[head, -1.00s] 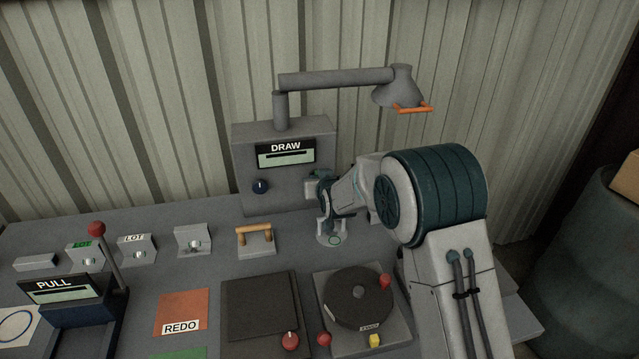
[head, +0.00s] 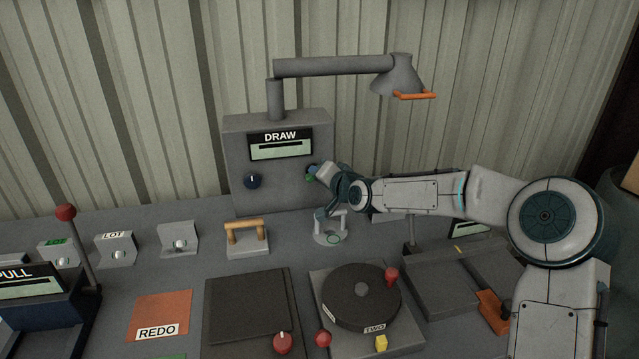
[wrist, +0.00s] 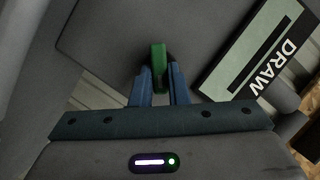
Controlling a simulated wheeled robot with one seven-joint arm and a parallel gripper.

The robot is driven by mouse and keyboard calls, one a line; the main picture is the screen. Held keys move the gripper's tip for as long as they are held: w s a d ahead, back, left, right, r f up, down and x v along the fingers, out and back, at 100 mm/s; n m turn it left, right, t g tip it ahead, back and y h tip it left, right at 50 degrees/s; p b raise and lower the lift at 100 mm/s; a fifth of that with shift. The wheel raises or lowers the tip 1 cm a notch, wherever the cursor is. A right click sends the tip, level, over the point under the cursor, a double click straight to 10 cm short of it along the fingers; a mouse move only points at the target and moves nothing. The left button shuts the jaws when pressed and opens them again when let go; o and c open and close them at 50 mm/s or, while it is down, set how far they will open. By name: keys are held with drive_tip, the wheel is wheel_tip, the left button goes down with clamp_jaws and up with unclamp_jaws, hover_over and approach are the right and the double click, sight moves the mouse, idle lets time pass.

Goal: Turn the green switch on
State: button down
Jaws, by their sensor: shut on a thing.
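The green switch (wrist: 158,62) is a small green lever on the face of the grey box with the DRAW display. In the wrist view it stands between my two blue fingers, which press it from both sides. My gripper (wrist: 159,84) is shut on it. The switch's base is partly hidden by the fingers. I cannot tell whether it is on or off.
A wooden handle (head: 247,227), a turntable (head: 345,308) and a red-knobbed lever (head: 66,213) stand on the bench.

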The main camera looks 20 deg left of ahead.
drive_tip(key=shift+w+d+f+m+y+b, duration=0.15)
drive_tip(key=shift+m+y+b, duration=0.5)
drive_tip(key=shift+m+b, duration=0.9)
drive_tip(key=shift+s+f+m+y+b, duration=0.1)
drive_tip(key=shift+m+y+b, duration=0.75)
drive_tip(key=shift+b, duration=1.05)
drive_tip(key=shift+r+m, duration=0.1)
drive_tip(key=shift+m, duration=0.2)
drive_tip(key=c, duration=1.4)
unclamp_jaws()
drive_tip(key=shift+w+f, duration=0.1)
drive_tip(key=shift+f, duration=0.1)
drive_tip(key=v, duration=1.3)
drive_tip(key=shift+s+b, duration=0.4)
